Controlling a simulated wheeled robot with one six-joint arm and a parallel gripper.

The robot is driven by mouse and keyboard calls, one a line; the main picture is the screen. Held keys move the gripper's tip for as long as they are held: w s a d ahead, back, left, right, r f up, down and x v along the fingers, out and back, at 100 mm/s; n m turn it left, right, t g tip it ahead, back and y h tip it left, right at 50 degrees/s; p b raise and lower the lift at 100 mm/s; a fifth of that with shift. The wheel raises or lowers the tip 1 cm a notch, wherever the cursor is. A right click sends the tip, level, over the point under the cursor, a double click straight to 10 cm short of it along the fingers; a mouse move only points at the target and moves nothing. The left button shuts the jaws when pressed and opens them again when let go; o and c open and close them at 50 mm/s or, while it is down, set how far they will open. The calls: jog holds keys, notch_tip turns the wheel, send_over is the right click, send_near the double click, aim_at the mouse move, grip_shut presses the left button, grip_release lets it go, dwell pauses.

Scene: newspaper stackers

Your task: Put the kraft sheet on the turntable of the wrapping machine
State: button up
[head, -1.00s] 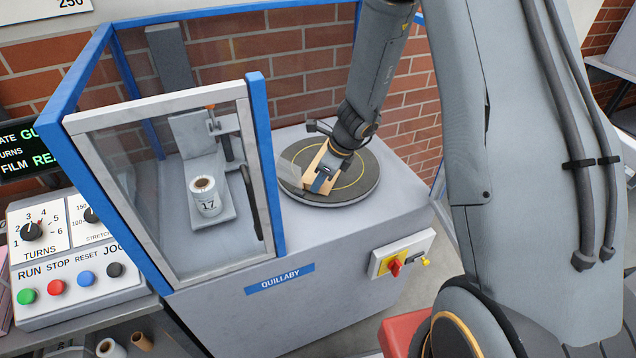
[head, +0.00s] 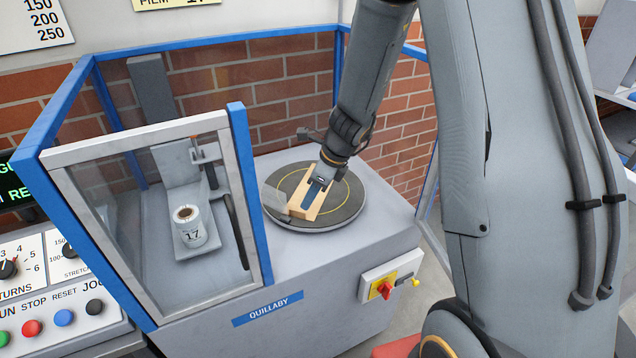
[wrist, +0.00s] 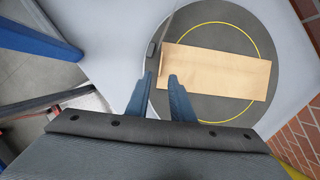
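The kraft sheet (wrist: 222,74) is a flat tan rectangle lying over the dark round turntable (head: 345,213) of the wrapping machine, inside its yellow ring for the most part. In the head view the sheet (head: 303,206) is partly covered by my gripper (head: 312,194). In the wrist view the two blue fingers of my gripper (wrist: 161,76) stand apart with a visible gap, at the left end of the sheet. The right finger overlaps the sheet's near left corner. I cannot tell whether the fingertips touch it.
A blue-framed clear guard (head: 150,220) with a film roll (head: 190,226) stands left of the turntable. A red-yellow switch (head: 385,288) is on the front.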

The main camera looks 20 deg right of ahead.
jog(key=v, duration=0.6)
jog(key=s+d+r+n+h, duration=0.1)
jog(key=s+r+n+h, duration=0.1)
jog(key=s+n, duration=0.6)
jog(key=s+d+r+n+g+h, duration=0.1)
jog(key=s+r+n, duration=0.1)
jog(key=s+n, duration=0.7)
jog(key=n, duration=0.7)
jog(key=shift+r+n+h, duration=0.15)
jog(key=shift+n+h, duration=0.25)
